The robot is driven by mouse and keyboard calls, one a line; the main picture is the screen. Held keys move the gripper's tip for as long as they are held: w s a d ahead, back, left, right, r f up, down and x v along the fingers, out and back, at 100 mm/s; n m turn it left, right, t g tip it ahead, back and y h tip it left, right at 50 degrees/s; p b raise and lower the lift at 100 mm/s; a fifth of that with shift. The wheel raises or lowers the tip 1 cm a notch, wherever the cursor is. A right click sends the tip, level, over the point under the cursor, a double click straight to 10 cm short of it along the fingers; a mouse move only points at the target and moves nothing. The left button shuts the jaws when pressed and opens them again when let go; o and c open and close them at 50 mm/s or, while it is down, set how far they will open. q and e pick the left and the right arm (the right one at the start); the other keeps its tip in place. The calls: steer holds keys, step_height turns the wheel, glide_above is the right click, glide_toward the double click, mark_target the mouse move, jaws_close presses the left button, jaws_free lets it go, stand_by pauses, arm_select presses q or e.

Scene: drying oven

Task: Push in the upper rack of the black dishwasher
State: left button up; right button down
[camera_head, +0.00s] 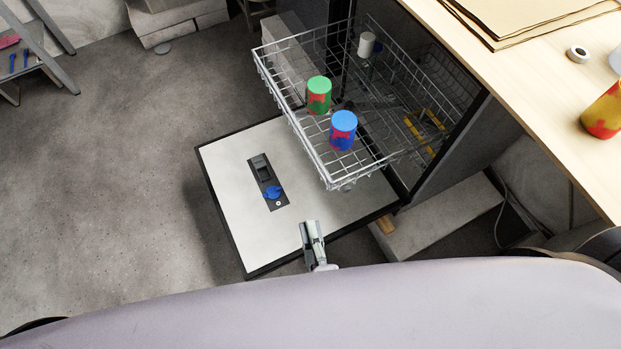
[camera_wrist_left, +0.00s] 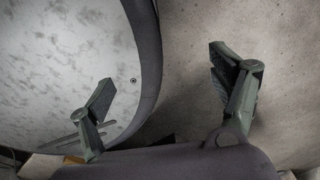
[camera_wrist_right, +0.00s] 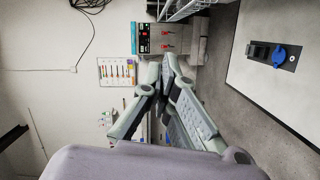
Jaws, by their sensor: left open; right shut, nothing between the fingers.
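The black dishwasher (camera_head: 450,140) stands at the right in the head view, with its door (camera_head: 230,185) folded down flat. The upper rack (camera_head: 325,165) is a wire basket pulled out over the door. It holds a green-and-red cup (camera_head: 319,95) and a blue-and-red cup (camera_head: 343,130). My right gripper (camera_head: 309,226) is shut and empty, over the door's near edge, below the rack in the picture and apart from it. It also shows shut in the right wrist view (camera_wrist_right: 160,65). My left gripper (camera_wrist_left: 165,75) is open and empty in the left wrist view, away from the rack.
A wooden counter (camera_head: 540,90) lies right of the dishwasher, with a red-and-yellow cup (camera_head: 603,112) and a white roll (camera_head: 578,53) on it. A step ladder (camera_head: 40,50) stands at the far left. The floor (camera_head: 110,170) left of the door is clear.

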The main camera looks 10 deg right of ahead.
arm_select(q)
steer(key=shift+s+d+r+p, duration=0.15)
steer(key=shift+d+r+p, duration=0.1)
steer(key=shift+r+p, duration=0.05)
arm_select(e)
steer(key=w+d+f, duration=0.1)
steer(key=w+d, duration=0.2)
steer(key=w, duration=0.8)
steer(key=shift+d, duration=0.1)
